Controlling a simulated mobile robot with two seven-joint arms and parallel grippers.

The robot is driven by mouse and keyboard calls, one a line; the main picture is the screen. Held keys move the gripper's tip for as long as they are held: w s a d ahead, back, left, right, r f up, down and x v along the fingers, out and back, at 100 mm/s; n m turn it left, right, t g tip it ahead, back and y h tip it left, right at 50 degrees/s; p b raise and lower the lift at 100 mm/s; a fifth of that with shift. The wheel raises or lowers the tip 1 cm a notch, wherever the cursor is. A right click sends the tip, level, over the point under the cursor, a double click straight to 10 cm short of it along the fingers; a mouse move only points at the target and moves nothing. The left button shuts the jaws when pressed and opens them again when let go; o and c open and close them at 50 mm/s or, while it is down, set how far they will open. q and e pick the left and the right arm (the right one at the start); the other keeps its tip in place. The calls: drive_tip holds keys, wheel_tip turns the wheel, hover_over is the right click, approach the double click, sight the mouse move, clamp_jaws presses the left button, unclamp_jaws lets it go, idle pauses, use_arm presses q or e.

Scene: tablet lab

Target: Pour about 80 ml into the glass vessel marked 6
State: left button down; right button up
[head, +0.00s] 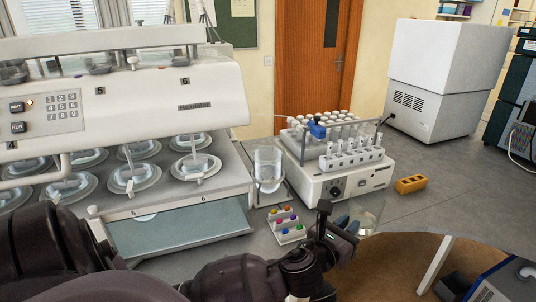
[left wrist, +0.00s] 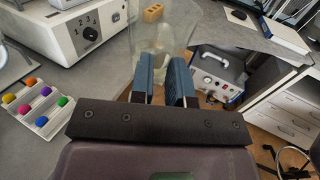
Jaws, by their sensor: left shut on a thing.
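My left gripper (head: 350,226) is shut on a clear glass beaker (head: 369,214), above the bench's front edge. In the left wrist view the beaker (left wrist: 166,28) stands between the blue fingers (left wrist: 163,78); I cannot tell how much liquid is in it. The glass vessel marked 6 (head: 195,166) is at the right end of the front row in the white tester, its rim ringed by a pale collar. It is up and left of the gripper, well apart from it. Its inside is mostly hidden. My right gripper is not in view.
Another clear beaker (head: 268,172) with liquid stands right of the tester (head: 140,100). A rack of coloured caps (head: 286,226) lies in front of it. A white instrument (head: 335,180) with vials stands behind the gripper, a yellow block (head: 411,184) to its right. The tester's upper head overhangs the vessels.

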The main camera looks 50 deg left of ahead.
use_arm(q)
drive_tip(key=shift+w+a+f+n+y, duration=0.15)
drive_tip(key=shift+w+n+y, duration=0.15)
drive_tip(key=shift+n+y, duration=0.65)
drive_tip(key=w+a+r+n+g+y+p, duration=0.1)
drive_tip(key=w+a+r+n+g+y, duration=0.25)
drive_tip(key=a+y, duration=0.25)
drive_tip(key=w+a+r+n+g+y+p, duration=0.1)
drive_tip(key=w+a+r+n+g+y, duration=0.1)
drive_tip(key=w+a+n+g+y, duration=0.3)
drive_tip(key=a+f+n+g+y+b, duration=0.1)
drive_tip(key=a+f+n+g+y, duration=0.3)
drive_tip(key=f, duration=0.4)
drive_tip(key=shift+s+a+n+g, duration=0.4)
drive_tip(key=shift+a+n+g, duration=0.2)
drive_tip(key=shift+g, duration=0.55)
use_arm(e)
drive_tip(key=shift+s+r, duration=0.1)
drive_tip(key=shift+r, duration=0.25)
use_arm(q)
drive_tip(key=shift+r, duration=0.1)
